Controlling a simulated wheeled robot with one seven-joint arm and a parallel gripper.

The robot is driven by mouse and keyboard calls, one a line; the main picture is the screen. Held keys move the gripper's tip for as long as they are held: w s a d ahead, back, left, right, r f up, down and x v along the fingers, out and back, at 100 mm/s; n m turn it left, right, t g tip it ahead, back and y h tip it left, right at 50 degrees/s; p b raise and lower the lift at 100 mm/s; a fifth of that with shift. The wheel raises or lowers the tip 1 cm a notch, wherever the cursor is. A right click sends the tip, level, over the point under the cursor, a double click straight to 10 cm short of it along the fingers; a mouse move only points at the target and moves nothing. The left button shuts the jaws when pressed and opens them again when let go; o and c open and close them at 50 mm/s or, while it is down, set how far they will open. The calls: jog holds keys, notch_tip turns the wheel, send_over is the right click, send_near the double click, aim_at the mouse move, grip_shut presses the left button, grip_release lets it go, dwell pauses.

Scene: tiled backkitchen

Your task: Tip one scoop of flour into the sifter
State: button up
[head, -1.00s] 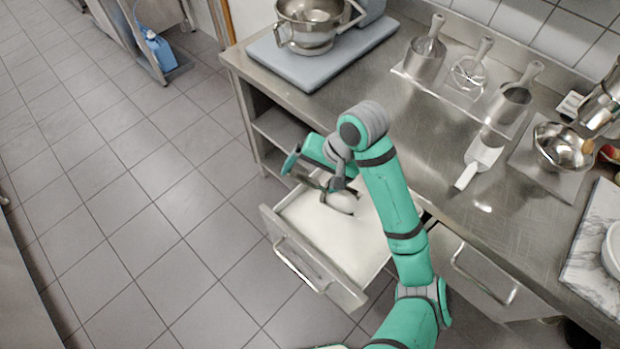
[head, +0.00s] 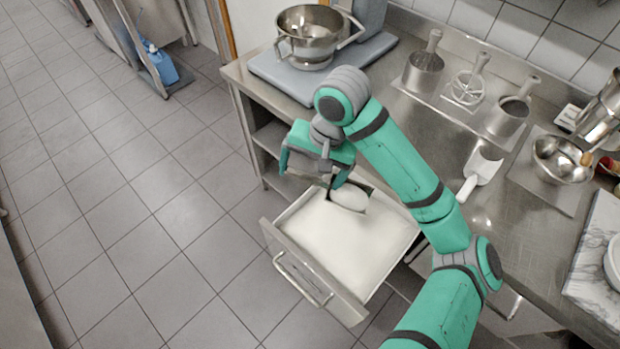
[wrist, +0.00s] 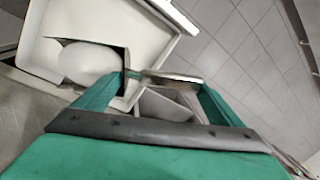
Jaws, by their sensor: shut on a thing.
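My gripper (head: 332,176) is shut on the handle of a scoop (wrist: 165,78) over the back of the open drawer. The scoop's bowl looks filled with a smooth white heap of flour (head: 350,195), which also shows in the wrist view (wrist: 90,63). It appears above the flour bed (head: 345,240); the exact gap is hard to judge. I cannot tell for sure which vessel is the sifter. A two-handled steel bowl (head: 308,40) stands on a grey platform at the back left. Handled steel vessels (head: 425,72) (head: 508,112) stand along the wall.
The open drawer (head: 310,270) juts out from under the steel counter. A white scoop (head: 484,165) lies on the counter. A small steel bowl (head: 560,158) and a marble board (head: 600,250) are at the right. The counter between the platform (head: 290,75) and white scoop is largely clear.

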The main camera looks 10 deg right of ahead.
jog(key=shift+g+h, duration=0.3)
jog(key=shift+h, duration=0.3)
jog(key=shift+r, duration=2.25)
jog(key=shift+f, duration=0.1)
